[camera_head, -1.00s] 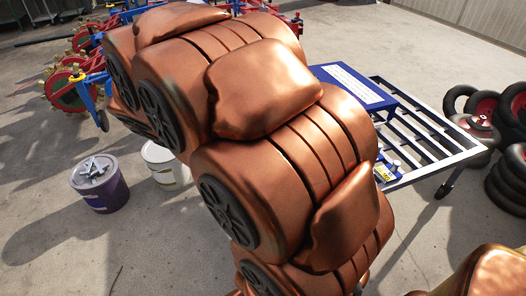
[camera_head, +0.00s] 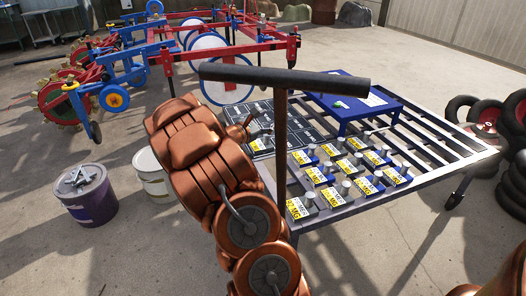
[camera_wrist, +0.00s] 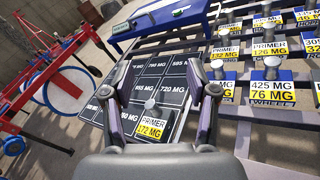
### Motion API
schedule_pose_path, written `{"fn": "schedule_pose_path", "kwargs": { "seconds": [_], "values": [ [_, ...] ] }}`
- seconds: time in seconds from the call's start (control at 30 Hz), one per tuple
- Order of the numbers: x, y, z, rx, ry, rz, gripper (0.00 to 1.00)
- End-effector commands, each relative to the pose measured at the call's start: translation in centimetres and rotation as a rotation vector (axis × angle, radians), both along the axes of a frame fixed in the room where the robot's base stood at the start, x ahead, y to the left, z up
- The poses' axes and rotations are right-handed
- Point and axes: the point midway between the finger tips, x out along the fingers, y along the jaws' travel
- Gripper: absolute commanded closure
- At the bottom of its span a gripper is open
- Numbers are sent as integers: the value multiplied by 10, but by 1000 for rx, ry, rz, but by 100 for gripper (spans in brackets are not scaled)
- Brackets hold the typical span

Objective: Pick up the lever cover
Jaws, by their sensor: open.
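I cannot tell for sure which part is the lever cover. A small green piece (camera_head: 340,104) lies on the blue stand; a green piece also shows there in the wrist view (camera_wrist: 180,12). My gripper (camera_head: 250,127) is over the left end of the cart, above the black board (camera_head: 284,110) with a labelled grid. In the wrist view my gripper (camera_wrist: 158,75) is open and empty, its fingers apart over this board. A grey metal knob on a block labelled "PRIMER 172 MG" (camera_wrist: 152,129) sits below, between the fingers; I see no contact.
The slatted metal cart (camera_head: 450,160) carries several labelled blocks with metal knobs (camera_head: 330,197) and the blue stand (camera_head: 357,118). A dark T-handled bar (camera_head: 283,150) rises in front. Buckets (camera_head: 88,197) stand left, the red-blue planter (camera_head: 200,50) behind, tyres (camera_head: 512,175) right.

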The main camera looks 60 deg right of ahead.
Motion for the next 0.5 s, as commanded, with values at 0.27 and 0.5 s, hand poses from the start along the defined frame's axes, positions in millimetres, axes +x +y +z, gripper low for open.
{"fn": "schedule_pose_path", "kwargs": {
  "seconds": [0.27,0.5],
  "values": [
    [45,-48,-103,-64,276,180,42],
    [70,-60,-161,-85,398,294,42]
  ]
}}
